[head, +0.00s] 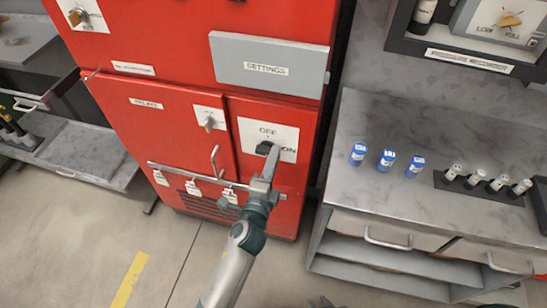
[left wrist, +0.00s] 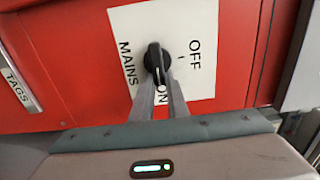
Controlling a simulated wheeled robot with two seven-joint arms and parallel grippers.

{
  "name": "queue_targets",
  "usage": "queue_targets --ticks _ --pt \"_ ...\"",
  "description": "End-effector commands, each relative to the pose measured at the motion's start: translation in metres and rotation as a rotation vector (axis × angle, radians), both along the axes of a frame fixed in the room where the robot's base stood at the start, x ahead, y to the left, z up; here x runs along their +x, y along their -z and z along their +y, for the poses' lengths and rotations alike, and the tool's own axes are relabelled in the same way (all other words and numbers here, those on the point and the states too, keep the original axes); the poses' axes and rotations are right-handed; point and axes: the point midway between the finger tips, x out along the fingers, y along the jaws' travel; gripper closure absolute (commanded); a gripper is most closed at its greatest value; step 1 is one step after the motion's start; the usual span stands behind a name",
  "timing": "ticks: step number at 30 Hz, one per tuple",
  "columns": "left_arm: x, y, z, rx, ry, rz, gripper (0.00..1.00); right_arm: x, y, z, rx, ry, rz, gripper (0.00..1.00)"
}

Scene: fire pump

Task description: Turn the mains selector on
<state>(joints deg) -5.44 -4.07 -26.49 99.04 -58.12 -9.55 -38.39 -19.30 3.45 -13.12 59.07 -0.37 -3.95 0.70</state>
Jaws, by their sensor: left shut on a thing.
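The mains selector (head: 264,148) is a black knob on a white plate (head: 285,133) on the red cabinet, with OFF above it and ON to its right in the head view. In the left wrist view the black knob (left wrist: 154,60) has its white line pointing down at the ON word. My left gripper (head: 268,168) is shut on the knob, its two fingers (left wrist: 160,88) on either side. The fingers partly cover the plate's lettering. A small dark part at the bottom edge of the head view may be my right gripper (head: 322,302); its jaws cannot be made out.
A rail with hanging white tags (head: 193,187) and an upright handle (head: 214,161) are left of the selector. A grey SETTINGS panel (head: 268,65) juts out above. A grey bench (head: 440,195) with blue-capped containers (head: 387,160) stands to the right. The floor in front is clear.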

Motion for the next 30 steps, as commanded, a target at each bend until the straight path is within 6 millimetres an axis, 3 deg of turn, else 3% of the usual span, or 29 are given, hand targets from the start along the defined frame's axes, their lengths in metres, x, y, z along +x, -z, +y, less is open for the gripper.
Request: queue_targets --ticks 9,10,12,23,30 --pt "-0.001 0.001 -0.001 0.001 0.002 0.002 1.00 -0.004 0.002 0.000 -0.001 -0.001 0.006 0.69" --pt "-0.001 0.001 -0.001 0.001 0.002 0.002 0.79 -0.004 0.002 0.000 -0.001 -0.001 0.006 0.69" --pt "-0.001 0.001 0.000 0.000 0.001 0.001 0.68 -0.004 0.002 0.000 -0.001 -0.001 0.006 0.69" --pt "-0.002 0.001 0.000 0.000 0.000 0.001 0.68 -0.005 0.002 0.000 -0.001 0.001 0.007 0.69" --pt "-0.019 0.002 0.006 0.001 0.000 0.002 0.68 -0.001 0.002 0.000 0.001 0.001 -0.003 0.69"
